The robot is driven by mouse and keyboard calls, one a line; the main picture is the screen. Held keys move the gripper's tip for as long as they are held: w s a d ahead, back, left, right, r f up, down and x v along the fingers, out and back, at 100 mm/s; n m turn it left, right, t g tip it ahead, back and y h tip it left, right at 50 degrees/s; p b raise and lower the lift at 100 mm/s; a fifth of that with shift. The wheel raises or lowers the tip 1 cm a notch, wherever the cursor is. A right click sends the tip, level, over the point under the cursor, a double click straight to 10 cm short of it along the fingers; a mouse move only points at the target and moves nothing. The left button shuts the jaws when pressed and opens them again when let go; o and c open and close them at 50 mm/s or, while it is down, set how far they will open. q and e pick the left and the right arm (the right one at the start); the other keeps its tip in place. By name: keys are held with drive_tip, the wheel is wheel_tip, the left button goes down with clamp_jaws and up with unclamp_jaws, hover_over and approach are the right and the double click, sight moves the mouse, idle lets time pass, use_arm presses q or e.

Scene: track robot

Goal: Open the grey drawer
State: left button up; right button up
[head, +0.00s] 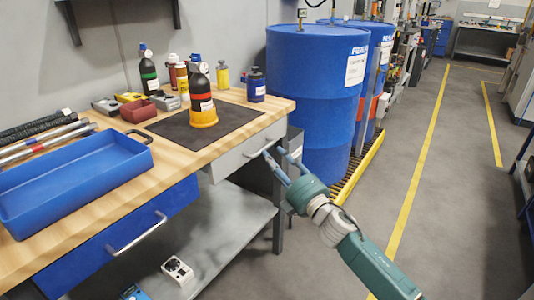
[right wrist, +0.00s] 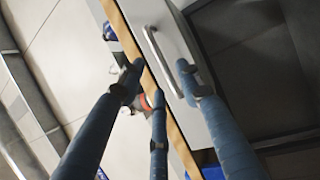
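The grey drawer (head: 236,157) is under the right end of the wooden workbench. Its front looks flush with the bench, so it appears shut. Its bar handle shows in the right wrist view (right wrist: 158,62) on the pale drawer front (right wrist: 188,105). My right gripper (head: 273,161) is at the drawer front, by the handle. In the right wrist view, the blue fingers (right wrist: 157,82) are spread, with the handle just beyond and between their tips. Contact with the handle cannot be made out. My left gripper is not in view.
A blue drawer (head: 120,245) with a metal handle is to the left, under the bench (head: 215,145). A lower grey shelf (head: 225,225) is below. Blue barrels (head: 312,95) stand behind the grey drawer's right end. The floor (head: 460,220) to the right is clear.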

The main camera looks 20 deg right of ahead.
drive_tip(key=shift+x, duration=2.3)
drive_tip(key=shift+f, duration=0.1)
drive_tip(key=shift+c, duration=0.3)
clamp_jaws()
